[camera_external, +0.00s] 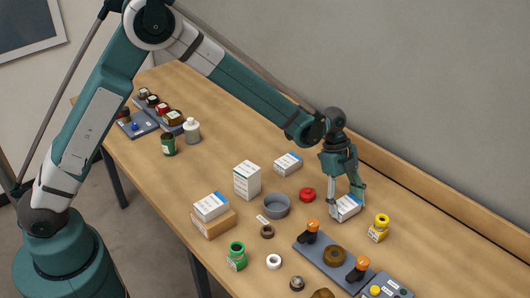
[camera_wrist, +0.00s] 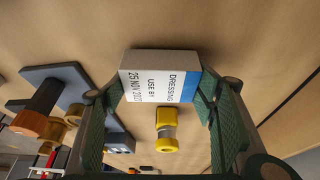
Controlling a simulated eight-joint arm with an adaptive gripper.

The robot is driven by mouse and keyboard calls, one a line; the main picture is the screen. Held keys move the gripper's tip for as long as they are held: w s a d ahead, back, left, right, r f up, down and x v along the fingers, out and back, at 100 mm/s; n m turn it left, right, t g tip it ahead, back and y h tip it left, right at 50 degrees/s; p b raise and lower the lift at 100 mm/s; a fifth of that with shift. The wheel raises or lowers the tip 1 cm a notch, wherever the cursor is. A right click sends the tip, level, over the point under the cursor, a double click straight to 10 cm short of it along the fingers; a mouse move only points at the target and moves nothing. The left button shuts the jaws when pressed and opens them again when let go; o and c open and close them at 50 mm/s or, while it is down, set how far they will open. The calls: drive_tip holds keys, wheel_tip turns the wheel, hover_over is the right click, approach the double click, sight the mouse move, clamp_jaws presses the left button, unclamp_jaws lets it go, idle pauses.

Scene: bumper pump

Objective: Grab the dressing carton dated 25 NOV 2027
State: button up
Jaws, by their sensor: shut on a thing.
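A white dressing carton with a blue end band (camera_wrist: 152,84) is between the fingers of my gripper (camera_wrist: 160,92) in the wrist view. Its label reads DRESSING, USE BY, 25 NOV 2027; the last digit is small. In the external view my gripper (camera_external: 347,197) points down and is shut on this carton (camera_external: 347,208), at or just above the table; I cannot tell which. A similar blue-banded carton (camera_external: 288,163) lies behind it to the left. Another (camera_external: 211,206) lies on a brown box. Their dates are too small to read.
A yellow-capped item (camera_external: 379,228) stands close to the right of the held carton. A grey plate with orange-topped knobs (camera_external: 335,262) lies in front. A red ring (camera_external: 307,194), grey bowl (camera_external: 276,205) and tall white box (camera_external: 246,180) are to the left. The wall runs behind.

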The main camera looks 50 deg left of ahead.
sight(346, 203)
wheel_tip(346, 203, up, 9)
drive_tip(key=shift+r+p, duration=0.1)
drive_tip(key=shift+p, duration=0.25)
